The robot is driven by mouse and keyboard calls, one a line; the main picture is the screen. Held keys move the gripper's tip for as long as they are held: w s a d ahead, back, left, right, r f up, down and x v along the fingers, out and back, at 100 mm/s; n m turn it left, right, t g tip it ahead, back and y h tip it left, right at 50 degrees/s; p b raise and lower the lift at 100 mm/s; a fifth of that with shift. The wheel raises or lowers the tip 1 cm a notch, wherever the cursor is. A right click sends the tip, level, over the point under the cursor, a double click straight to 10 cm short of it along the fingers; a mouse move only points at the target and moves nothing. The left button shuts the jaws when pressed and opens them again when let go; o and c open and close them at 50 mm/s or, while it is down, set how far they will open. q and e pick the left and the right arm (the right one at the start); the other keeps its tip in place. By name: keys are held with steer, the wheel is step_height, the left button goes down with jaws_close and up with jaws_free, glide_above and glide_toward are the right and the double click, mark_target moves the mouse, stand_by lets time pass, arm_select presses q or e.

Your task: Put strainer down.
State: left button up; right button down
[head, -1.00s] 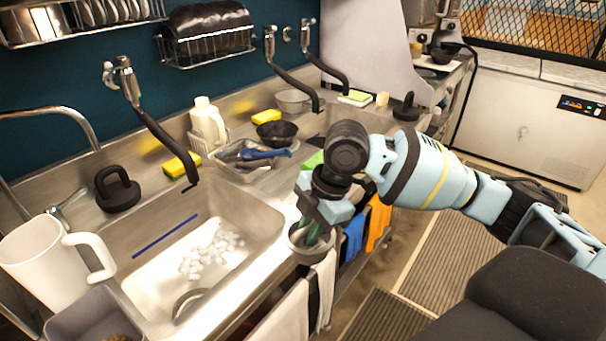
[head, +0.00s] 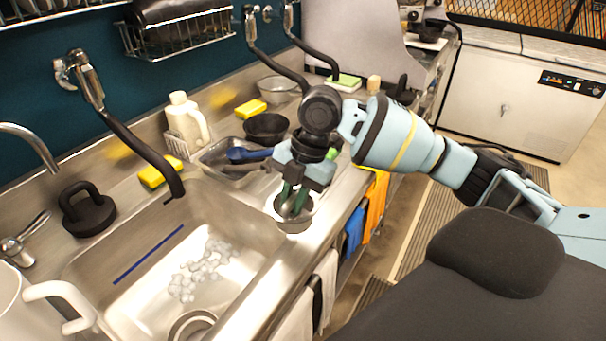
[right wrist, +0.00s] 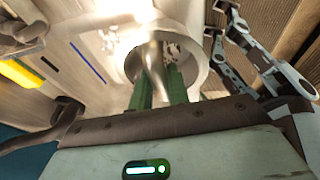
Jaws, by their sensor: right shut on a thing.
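The strainer (head: 293,222) is a small grey metal cup in the head view. It is over the steel counter strip just right of the sink basin, and I cannot tell whether it touches the counter. My right gripper (head: 293,203) points down with its green fingers shut on the strainer. In the right wrist view the strainer (right wrist: 196,55) shows as a pale round cup with a shiny metal piece at the green fingers (right wrist: 160,90). The fingers hide part of it. My left gripper is not in view.
The sink basin (head: 130,255) holds several ice-like cubes (head: 200,270) and a blue strip. Behind the gripper are a tray with blue-handled tools (head: 240,155), a black bowl (head: 267,128) and a white bottle (head: 188,120). Towels (head: 326,280) hang along the counter's front.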

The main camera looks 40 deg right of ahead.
steer(key=w+d+f, duration=0.1)
steer(key=w+d, duration=0.8)
steer(key=shift+w+f+b, duration=0.2)
steer(key=shift+w+b, duration=0.15)
steer(key=shift+b, duration=0.05)
steer(key=shift+d, duration=0.1)
steer(key=f, duration=0.3)
steer(key=shift+w+d+f, duration=0.2)
steer(key=shift+f, duration=0.2)
steer(key=c, duration=1.3)
jaws_free()
steer(key=shift+c, duration=0.2)
